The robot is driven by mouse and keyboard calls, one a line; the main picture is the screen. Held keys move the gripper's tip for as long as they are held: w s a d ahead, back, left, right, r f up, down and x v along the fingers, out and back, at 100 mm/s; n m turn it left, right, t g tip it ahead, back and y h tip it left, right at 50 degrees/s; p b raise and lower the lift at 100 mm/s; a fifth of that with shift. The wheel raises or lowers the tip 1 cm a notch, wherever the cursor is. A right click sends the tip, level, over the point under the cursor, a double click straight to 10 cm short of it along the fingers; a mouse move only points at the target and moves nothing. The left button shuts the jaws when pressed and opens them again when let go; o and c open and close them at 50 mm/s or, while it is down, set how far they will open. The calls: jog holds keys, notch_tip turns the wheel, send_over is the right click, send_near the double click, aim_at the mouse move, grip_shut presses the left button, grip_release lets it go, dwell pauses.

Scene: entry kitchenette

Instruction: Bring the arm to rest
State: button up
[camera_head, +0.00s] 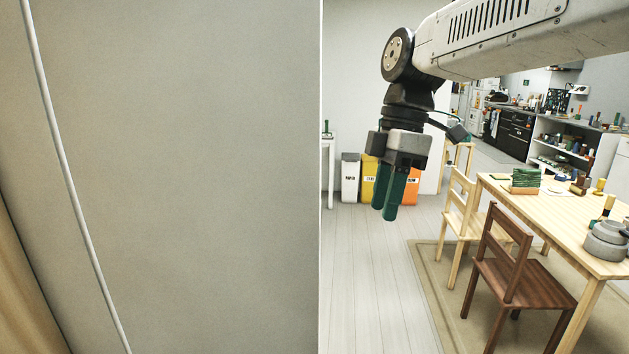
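My gripper (384,213) hangs from my arm in the upper right of the head view, with its green fingers pointing down. The arm reaches in from the top right edge and bends down at a dark round joint. The two fingers appear close together, seen at an angle, and I see nothing between them. Whether they touch cannot be told from this side. The gripper is in mid-air, in front of the bins and to the left of the table.
A grey wall (190,180) fills the left half, its edge near the gripper. A wooden table (560,228) with a grey pot (606,242), a brown chair (515,280) and a pale chair (462,215) stand right. Bins (350,178) stand behind. The pale floor (365,280) below is clear.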

jog(key=s+d+f+m+t+h, duration=0.1)
jog(key=s+d+f+m, duration=0.4)
jog(key=s+d+m, duration=0.3)
jog(key=s+d+f+m+t+h, duration=0.1)
jog(key=s+d+f+m+t, duration=0.1)
jog(key=s+d+f+m, duration=0.4)
jog(key=s+d+m, duration=0.1)
jog(key=s+m, duration=0.4)
jog(key=s, duration=0.2)
jog(key=shift+d, duration=0.35)
jog(key=shift+f, duration=0.1)
